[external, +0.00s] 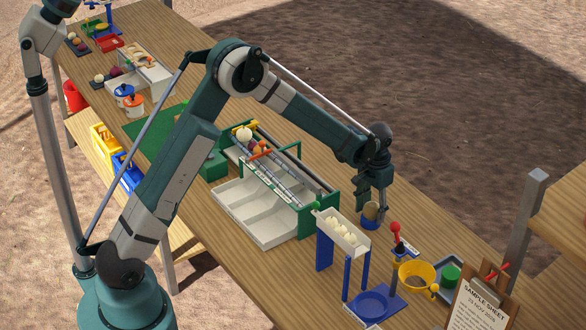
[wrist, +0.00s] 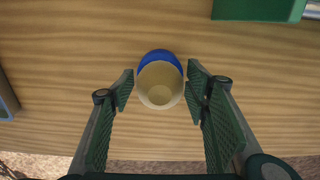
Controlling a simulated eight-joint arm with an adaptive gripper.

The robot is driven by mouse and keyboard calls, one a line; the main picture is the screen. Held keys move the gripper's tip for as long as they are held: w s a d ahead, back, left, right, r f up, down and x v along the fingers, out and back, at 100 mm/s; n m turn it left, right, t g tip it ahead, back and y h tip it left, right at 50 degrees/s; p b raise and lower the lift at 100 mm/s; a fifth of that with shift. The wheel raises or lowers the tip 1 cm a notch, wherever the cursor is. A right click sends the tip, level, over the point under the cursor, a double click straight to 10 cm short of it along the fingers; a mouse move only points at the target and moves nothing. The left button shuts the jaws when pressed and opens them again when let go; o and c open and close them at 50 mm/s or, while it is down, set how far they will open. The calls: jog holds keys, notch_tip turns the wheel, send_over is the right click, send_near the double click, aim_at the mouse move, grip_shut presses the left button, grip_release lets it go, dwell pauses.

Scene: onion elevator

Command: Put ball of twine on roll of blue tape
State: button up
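The tan ball of twine (external: 371,210) is seen on top of the blue roll of tape (external: 370,224) on the wooden table. In the wrist view the twine (wrist: 160,86) shows a pale round end and covers most of the blue tape (wrist: 157,56), whose edge shows above it. My gripper (wrist: 160,88) is open, with one finger on each side of the twine and a narrow gap at each side. In the external view my gripper (external: 372,204) points down right over the twine and partly hides it.
A green and white sorting tray (external: 262,205) stands left of my gripper. A white chute on blue legs (external: 343,236), a red-knobbed lever (external: 396,230) and a yellow bowl (external: 417,272) are close by in front. The table beyond my gripper is mostly bare.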

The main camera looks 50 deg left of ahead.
aim_at(372, 205)
jog(key=shift+r, duration=0.15)
notch_tip(372, 205, up, 12)
jog(key=p, duration=0.1)
dwell(0.7)
dwell(0.6)
